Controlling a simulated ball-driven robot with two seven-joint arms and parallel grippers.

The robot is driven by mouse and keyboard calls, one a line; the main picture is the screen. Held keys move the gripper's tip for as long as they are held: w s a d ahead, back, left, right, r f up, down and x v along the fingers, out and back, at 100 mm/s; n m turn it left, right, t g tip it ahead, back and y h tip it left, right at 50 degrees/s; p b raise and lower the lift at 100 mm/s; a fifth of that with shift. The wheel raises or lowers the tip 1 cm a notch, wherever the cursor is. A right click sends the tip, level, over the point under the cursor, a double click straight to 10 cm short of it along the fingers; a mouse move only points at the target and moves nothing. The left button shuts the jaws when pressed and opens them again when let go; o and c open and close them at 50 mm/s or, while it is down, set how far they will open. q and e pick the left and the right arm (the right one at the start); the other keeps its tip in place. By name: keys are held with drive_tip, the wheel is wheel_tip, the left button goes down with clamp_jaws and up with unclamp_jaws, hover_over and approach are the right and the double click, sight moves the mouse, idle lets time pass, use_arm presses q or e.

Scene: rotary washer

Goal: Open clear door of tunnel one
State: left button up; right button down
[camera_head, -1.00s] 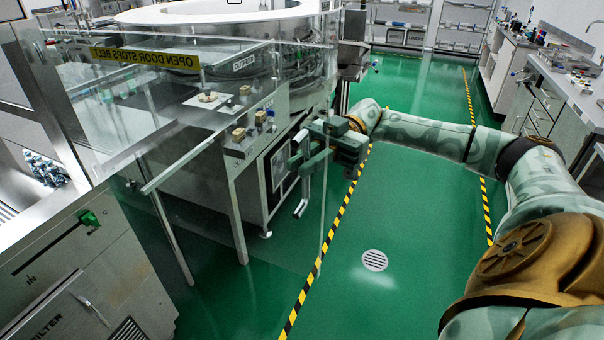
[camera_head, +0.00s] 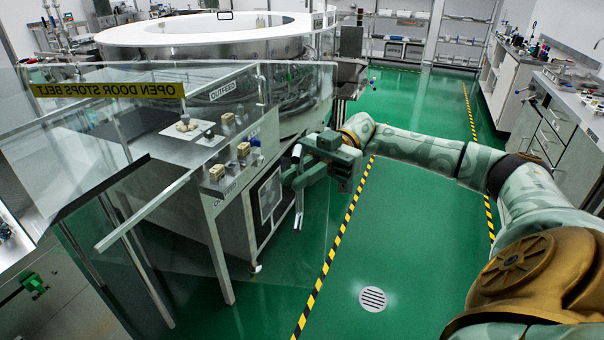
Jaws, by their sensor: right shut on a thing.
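The clear door (camera_head: 300,100) is a large see-through panel with a yellow strip reading "OPEN DOOR STOPS BELT" in mirrored letters. It stands out across the view in front of the washer bench, its right edge near my right gripper (camera_head: 296,170). My right gripper is shut on the silver upright handle (camera_head: 299,205) at the door's right side. The exact contact of the fingers is small and partly hidden by the gripper body. My left gripper is not in view.
The round white-topped washer (camera_head: 215,30) stands behind the panel, with an outfeed bench (camera_head: 180,150) carrying small knobs. A drain (camera_head: 373,299) and yellow-black floor stripes (camera_head: 340,235) lie on the open green floor. A drawer counter (camera_head: 545,125) stands at right.

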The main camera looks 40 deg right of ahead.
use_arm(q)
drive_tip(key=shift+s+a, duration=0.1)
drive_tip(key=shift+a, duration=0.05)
use_arm(e)
drive_tip(key=c, duration=1.6)
unclamp_jaws()
drive_tip(key=shift+a, duration=0.15)
drive_tip(key=shift+o, duration=0.2)
